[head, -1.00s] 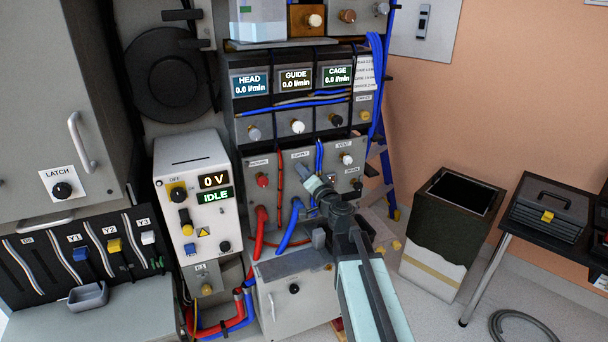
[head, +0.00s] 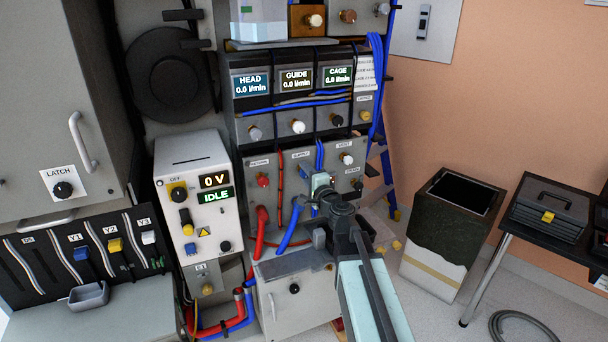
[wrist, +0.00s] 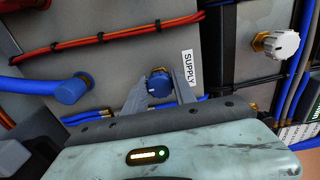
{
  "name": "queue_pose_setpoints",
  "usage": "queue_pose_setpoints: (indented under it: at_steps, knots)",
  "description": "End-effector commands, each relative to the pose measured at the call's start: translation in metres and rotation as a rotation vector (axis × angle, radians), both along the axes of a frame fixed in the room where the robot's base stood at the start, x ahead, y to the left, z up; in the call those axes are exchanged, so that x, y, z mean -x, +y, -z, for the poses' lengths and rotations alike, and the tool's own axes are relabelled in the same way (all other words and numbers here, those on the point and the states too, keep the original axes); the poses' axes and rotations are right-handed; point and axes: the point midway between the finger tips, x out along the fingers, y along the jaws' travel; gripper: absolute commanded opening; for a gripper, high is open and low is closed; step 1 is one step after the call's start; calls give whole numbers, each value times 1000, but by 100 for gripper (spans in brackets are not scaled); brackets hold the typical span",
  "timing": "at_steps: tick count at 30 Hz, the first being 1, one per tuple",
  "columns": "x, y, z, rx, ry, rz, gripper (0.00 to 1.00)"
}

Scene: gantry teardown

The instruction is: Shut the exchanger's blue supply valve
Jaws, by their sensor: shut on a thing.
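The blue supply valve knob (wrist: 159,86) sits on the grey exchanger panel beside the SUPPLY label (wrist: 188,68) in the wrist view. My gripper (wrist: 160,91) has one finger on each side of the knob and is shut on it. The CAGE readout (head: 338,75) above seems to show 0.0 l/min.
A red return knob (head: 263,181) is left of my gripper. White vent knob (head: 346,158) is to its upper right. A blue hose (head: 292,228) and a red hose (head: 260,235) hang below the panel. Open floor lies right of the cabinet, before a dark bin (head: 447,225).

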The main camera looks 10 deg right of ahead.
Motion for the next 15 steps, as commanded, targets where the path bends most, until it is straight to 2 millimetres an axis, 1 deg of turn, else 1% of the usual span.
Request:
queue_pose_setpoints:
  at_steps: [14,15]
  knots:
    - [1,-3,1,-12,4,5,0]
    - [1,-3,1,-12,4,5,35]
